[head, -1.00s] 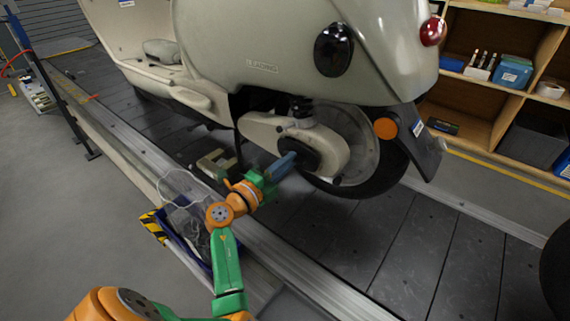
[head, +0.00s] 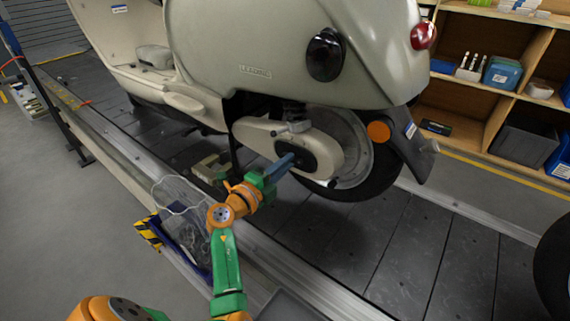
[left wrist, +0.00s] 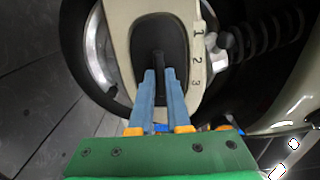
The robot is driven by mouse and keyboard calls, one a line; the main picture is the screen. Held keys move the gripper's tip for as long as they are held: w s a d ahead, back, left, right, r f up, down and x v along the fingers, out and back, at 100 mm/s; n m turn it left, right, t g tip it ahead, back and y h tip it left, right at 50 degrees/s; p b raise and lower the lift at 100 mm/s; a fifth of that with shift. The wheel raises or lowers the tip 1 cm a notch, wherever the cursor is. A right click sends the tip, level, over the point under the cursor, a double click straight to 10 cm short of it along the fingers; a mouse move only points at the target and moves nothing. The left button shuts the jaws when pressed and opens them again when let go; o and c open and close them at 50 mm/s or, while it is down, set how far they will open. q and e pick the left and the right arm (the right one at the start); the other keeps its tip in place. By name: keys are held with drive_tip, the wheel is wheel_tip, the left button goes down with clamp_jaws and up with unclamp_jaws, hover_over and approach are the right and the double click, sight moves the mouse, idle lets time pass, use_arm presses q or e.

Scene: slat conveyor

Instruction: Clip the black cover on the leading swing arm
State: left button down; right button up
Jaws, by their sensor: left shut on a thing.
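The black oval cover (head: 309,152) lies against the cream swing arm (head: 257,132) beside the rear wheel of the scooter marked LEADING. My left gripper (head: 288,160) reaches it from the front left. In the left wrist view, its blue fingers (left wrist: 158,78) are shut on the raised rib in the middle of the black cover (left wrist: 145,42). The cream swing arm (left wrist: 118,30) surrounds the cover, with marks 1, 2, 3 along its right edge. Whether the cover is clipped or only resting there, I cannot tell. The lower part of the cover is hidden behind my fingers. My right gripper is not in view.
The scooter (head: 270,60) stands on dark conveyor slats (head: 335,245). A clear-sided bin (head: 183,215) stands by the near rail, beside my left forearm. Another wheel (head: 555,265) shows at the right edge. Wooden shelves (head: 495,105) stand behind.

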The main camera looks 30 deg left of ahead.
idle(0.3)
use_arm(q)
drive_tip(key=c, duration=0.8)
unclamp_jaws()
